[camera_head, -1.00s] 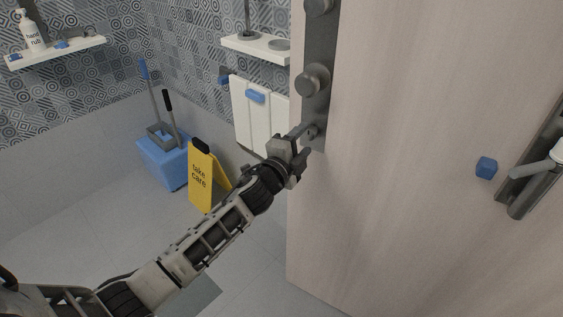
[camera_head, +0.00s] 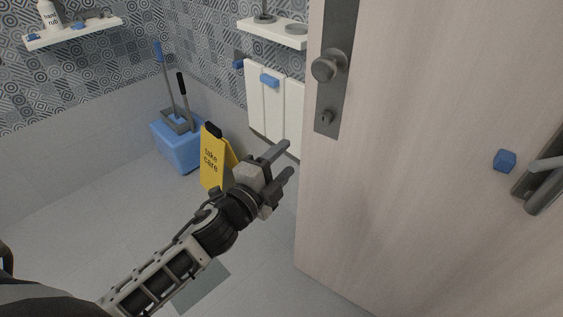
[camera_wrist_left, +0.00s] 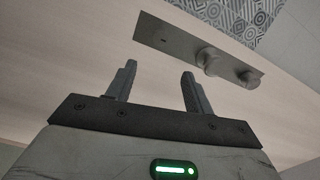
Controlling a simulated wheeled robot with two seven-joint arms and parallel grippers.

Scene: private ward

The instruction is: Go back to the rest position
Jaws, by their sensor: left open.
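My left gripper (camera_head: 283,165) is open and empty in the head view, left of the door's edge and below its lock plate. Its two fingers (camera_wrist_left: 157,88) stand apart in the left wrist view with nothing between them. The pale wooden door (camera_head: 400,150) stands open on the right. Its dark lock plate (camera_head: 336,66) carries a round knob and a small keyhole fitting; the plate (camera_wrist_left: 180,42) also shows beyond the fingers in the left wrist view.
A yellow sign (camera_head: 211,160) stands on the floor behind my left gripper, near a blue bucket (camera_head: 181,149) with handles. White panels (camera_head: 273,105) and shelves (camera_head: 76,33) are on the patterned wall. A lever handle (camera_head: 546,185) and a blue block (camera_head: 504,161) are at the right.

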